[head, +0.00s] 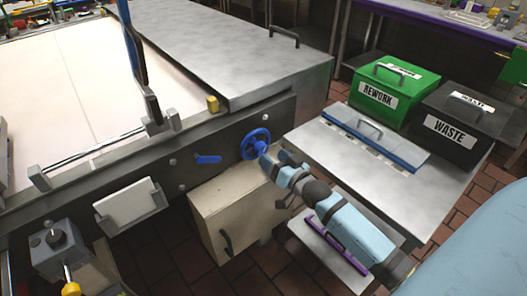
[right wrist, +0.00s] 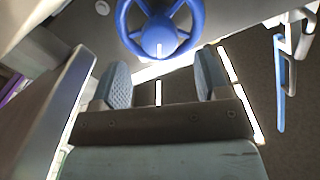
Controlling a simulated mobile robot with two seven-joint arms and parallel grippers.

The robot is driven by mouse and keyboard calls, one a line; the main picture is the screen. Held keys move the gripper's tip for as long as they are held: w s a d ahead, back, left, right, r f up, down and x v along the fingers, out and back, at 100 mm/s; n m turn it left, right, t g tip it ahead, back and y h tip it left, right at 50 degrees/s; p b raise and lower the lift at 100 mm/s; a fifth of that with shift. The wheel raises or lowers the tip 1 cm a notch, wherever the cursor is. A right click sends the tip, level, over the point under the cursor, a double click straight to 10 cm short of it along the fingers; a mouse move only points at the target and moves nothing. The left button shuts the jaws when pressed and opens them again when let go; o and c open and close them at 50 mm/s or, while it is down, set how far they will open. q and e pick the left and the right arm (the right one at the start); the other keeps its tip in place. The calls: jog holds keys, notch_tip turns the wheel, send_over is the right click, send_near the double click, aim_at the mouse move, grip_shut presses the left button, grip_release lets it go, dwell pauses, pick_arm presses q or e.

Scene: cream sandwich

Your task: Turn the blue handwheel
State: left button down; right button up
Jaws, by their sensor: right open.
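The blue handwheel (head: 255,143) is mounted on the dark side panel of the machine. It has a round rim, spokes and a central hub. In the right wrist view the handwheel (right wrist: 158,30) shows at the top, ahead of the fingers, with its upper rim cut off. My right gripper (head: 275,162) is just to the lower right of the wheel in the head view. In the right wrist view its two fingers (right wrist: 160,85) are apart with nothing between them. Whether a fingertip touches the rim is hard to tell. My left gripper is not in view.
A blue lever (head: 208,159) sits left of the wheel on the panel. A beige cabinet (head: 232,210) stands below. A steel table with a blue-lidded tray (head: 374,136), a green REWORK bin (head: 398,93) and a black WASTE bin (head: 462,122) are to the right.

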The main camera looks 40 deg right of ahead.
aim_at(264, 150)
jog(key=w, duration=0.5)
jog(key=shift+w+a, duration=0.1)
jog(key=shift+a, duration=0.15)
jog(key=c, duration=0.9)
